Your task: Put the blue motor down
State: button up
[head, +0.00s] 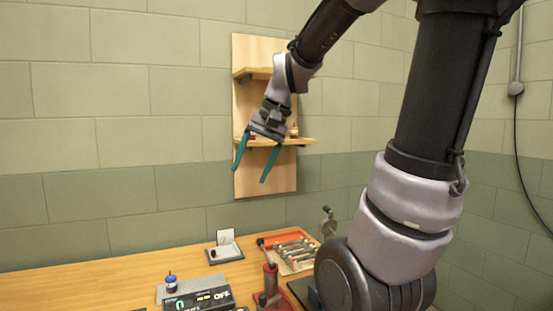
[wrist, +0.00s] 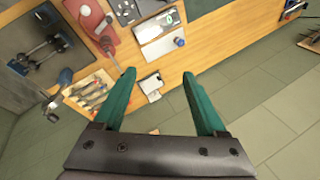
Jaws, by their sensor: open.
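The blue motor (head: 171,283) is a small blue cylinder with a light band and a thin top. It stands upright on a grey plate (head: 190,295) near the front left of the wooden bench. A small pale round shape on a plate in the wrist view may be its top, but I cannot tell for sure. My gripper (head: 250,175) is high above the bench, in front of the wall shelf and well apart from the motor. Its two teal fingers are spread with nothing between them, which also shows in the wrist view (wrist: 158,74).
A black display unit (head: 200,299) sits beside the plate. A red hand press (head: 271,283), an orange tool tray (head: 272,239) and a small card stand (head: 225,252) are to the right. A wooden shelf (head: 264,183) hangs on the wall. The bench's left part looks clear.

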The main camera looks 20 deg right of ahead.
jog(key=s+d+r+n+t+h, duration=0.1)
jog(key=s+d+r+t, duration=0.1)
jog(key=s, duration=0.5)
jog(key=shift+d+r+t+h, duration=0.35)
jog(key=shift+d+t, duration=0.3)
jog(key=shift+t, duration=0.25)
